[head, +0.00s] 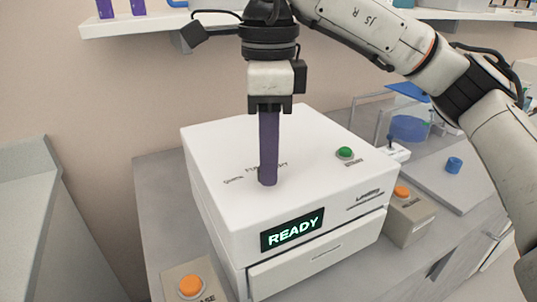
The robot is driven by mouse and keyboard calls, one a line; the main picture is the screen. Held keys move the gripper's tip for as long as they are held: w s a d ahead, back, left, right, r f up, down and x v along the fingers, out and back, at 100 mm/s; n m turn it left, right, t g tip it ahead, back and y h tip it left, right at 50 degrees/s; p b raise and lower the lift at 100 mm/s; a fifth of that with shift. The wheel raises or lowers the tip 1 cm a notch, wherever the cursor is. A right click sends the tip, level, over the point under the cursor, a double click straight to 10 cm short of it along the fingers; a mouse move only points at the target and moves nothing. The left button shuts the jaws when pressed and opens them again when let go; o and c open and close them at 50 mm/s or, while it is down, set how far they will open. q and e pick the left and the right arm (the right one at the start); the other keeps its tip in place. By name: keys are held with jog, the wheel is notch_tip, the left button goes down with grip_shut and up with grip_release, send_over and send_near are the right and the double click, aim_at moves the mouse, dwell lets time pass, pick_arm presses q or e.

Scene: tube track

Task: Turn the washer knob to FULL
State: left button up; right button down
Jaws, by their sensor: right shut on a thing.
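The washer (215,205) is a white box on the bench with a lit READY display (292,231). Small dial labels, partly covered, are printed on its top. My right gripper (268,180) points straight down onto the washer top at these labels, its purple fingers seen edge-on and shut. The knob is hidden behind the fingers, so its pointing direction cannot be read.
A green button (345,153) is on the washer top, right of my fingers. Boxes with orange buttons stand at the front left (191,286) and at the right (402,192). A blue cap-like piece (454,165) lies farther right. A wall shelf (150,22) runs behind.

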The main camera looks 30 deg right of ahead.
jog(key=c, duration=1.5)
grip_release()
notch_tip(320, 180, up, 10)
jog(key=p, duration=0.3)
jog(key=shift+r, duration=0.15)
